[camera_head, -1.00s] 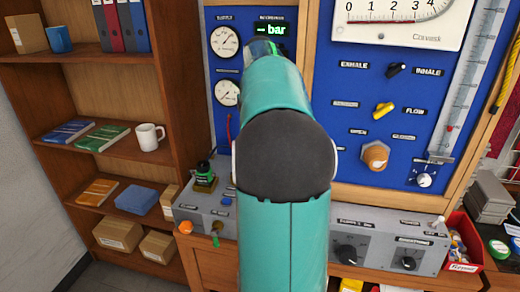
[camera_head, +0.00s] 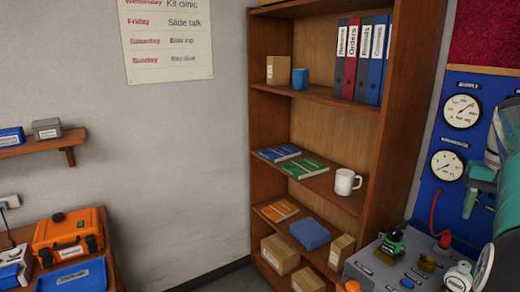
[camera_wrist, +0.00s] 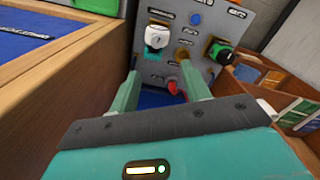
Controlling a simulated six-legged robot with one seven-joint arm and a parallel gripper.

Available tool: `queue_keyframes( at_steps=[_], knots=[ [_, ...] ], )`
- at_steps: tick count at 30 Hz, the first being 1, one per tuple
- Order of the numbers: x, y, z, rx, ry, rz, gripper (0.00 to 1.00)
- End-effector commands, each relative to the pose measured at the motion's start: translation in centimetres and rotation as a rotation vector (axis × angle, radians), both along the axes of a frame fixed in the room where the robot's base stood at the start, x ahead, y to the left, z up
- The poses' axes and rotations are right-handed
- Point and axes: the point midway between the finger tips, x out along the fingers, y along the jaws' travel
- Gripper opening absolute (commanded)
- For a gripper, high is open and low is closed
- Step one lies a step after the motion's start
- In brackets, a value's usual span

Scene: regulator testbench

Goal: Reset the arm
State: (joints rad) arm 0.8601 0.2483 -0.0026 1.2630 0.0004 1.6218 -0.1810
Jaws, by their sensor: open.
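My gripper (camera_wrist: 160,85) shows in the wrist view with its two teal fingers spread apart. They point toward a grey control panel (camera_wrist: 180,60), and nothing is seen held between them. A red part (camera_wrist: 173,88) shows beyond the gap; I cannot tell whether a finger touches it. In the head view my teal arm (camera_head: 505,185) shows only at the right edge, beside the blue gauge board (camera_head: 450,108). Most of the arm is out of that view.
The panel has a white knob (camera_wrist: 157,36), a green knob (camera_wrist: 219,52) and a blue button (camera_wrist: 195,18) close to my fingers. A wooden edge (camera_wrist: 85,65) lies to the left. In the head view a bookshelf (camera_head: 318,97) with a white mug (camera_head: 346,182) stands mid-picture, and an orange case (camera_head: 68,235) at left.

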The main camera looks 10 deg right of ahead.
Motion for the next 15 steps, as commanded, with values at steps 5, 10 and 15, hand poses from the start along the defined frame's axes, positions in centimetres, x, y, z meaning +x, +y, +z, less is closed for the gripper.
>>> queue_keyframes(
  at_steps=[5, 10, 15],
  knots=[
    [1.9, 6.8, 0.5, -0.045, -0.046, 0.097, 0.47],
    [2.6, 16.0, -0.2, -0.099, -0.121, 0.226, 0.47],
    [1.2, 24.5, -2.1, -0.139, -0.208, 0.353, 0.47]
  ],
)
